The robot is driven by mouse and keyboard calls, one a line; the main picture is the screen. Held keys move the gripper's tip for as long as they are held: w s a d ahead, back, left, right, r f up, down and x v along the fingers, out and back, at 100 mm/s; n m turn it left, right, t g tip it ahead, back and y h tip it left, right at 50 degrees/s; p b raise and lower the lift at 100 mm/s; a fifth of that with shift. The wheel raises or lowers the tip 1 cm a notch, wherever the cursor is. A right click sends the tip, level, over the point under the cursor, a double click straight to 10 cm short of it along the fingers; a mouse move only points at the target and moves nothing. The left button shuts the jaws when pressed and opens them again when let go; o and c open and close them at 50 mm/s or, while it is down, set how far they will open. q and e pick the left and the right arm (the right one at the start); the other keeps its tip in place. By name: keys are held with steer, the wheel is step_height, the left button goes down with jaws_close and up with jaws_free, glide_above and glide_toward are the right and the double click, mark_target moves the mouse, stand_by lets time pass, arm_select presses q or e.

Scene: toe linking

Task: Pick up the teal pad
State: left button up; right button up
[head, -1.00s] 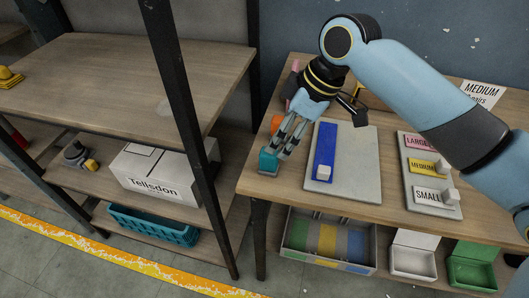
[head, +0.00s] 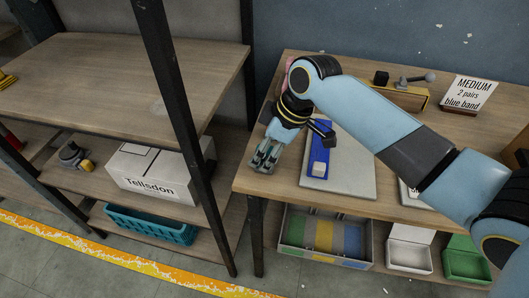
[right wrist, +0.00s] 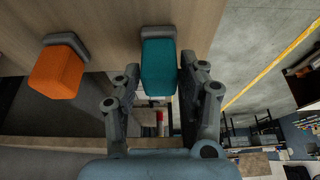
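The teal pad (right wrist: 158,68) stands on a grey base near the table edge in the right wrist view. My right gripper (right wrist: 160,80) is open, with one finger on each side of the pad. I cannot tell whether either finger touches it. In the head view my right gripper (head: 263,158) points down at the table's left front corner and hides most or all of the teal pad. My left gripper is not in view.
An orange pad (right wrist: 56,70) stands on its own grey base left of the teal one. A grey board (head: 350,178) with a blue strip (head: 323,140) lies right of the gripper. A sign (head: 468,93) reads medium, 2 pairs, blue band. A divided bin (head: 325,258) sits below.

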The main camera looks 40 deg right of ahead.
jaws_close()
steer(key=shift+r, duration=0.65)
step_height(320, 180, up, 2)
steer(key=shift+w+r, duration=0.1)
steer(key=shift+r, duration=0.15)
steer(key=s+d+r, duration=0.5)
steer(key=d+r, duration=0.2)
steer(key=d, duration=0.3)
steer(key=shift+d+b, duration=0.35)
steer(key=shift+d, duration=0.05)
steer(key=shift+w+r, duration=0.1)
steer(key=shift+c, duration=1.4)
jaws_free()
jaws_close()
